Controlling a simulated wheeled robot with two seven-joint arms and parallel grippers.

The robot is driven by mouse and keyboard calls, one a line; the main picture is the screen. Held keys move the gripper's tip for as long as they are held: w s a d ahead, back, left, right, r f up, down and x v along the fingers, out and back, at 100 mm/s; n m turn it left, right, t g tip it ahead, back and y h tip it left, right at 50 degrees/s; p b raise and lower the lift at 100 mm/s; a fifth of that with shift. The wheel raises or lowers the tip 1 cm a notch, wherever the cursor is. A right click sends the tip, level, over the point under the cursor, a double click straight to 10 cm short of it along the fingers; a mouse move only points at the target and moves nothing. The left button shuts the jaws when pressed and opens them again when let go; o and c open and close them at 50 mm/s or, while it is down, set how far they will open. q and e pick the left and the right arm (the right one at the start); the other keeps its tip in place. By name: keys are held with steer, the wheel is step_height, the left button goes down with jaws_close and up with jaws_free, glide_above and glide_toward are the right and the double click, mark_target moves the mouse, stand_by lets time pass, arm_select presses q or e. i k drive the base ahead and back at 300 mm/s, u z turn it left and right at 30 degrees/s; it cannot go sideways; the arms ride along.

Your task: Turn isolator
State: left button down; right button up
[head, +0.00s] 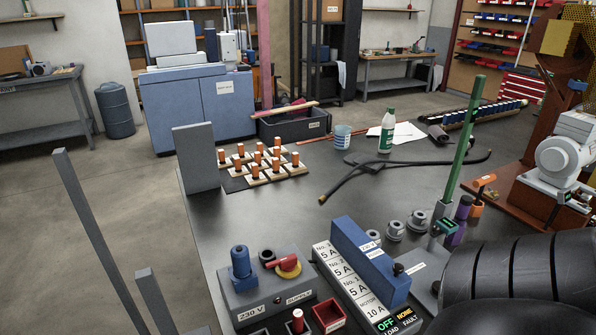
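The isolator is a red handle (284,263) on a yellow round plate (290,271), on top of a grey box (262,291) labelled SUPPLY and 230 V. The handle lies roughly left to right in the picture, its narrow end to the left. A blue plug-like part (241,268) and a dark round socket (267,256) sit beside it on the box. A small display (394,323) to the right reads OFF and NONE above LOAD and FAULT. Neither gripper shows in the head view, and nothing touches the handle.
Right of the box is a labelled fuse strip (349,289) with a blue cover (369,262). Red trays (328,316) lie in front. A green post (465,140) rises at the right. A dark ribbed shape fills the lower right. The table's middle is mostly clear around a black hose (420,162).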

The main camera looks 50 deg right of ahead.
mark_target(288, 263)
steer(key=z, duration=1.45)
steer(key=k, duration=0.5)
steer(key=z, duration=0.95)
steer(key=i, duration=0.8)
steer(key=u, duration=2.6)
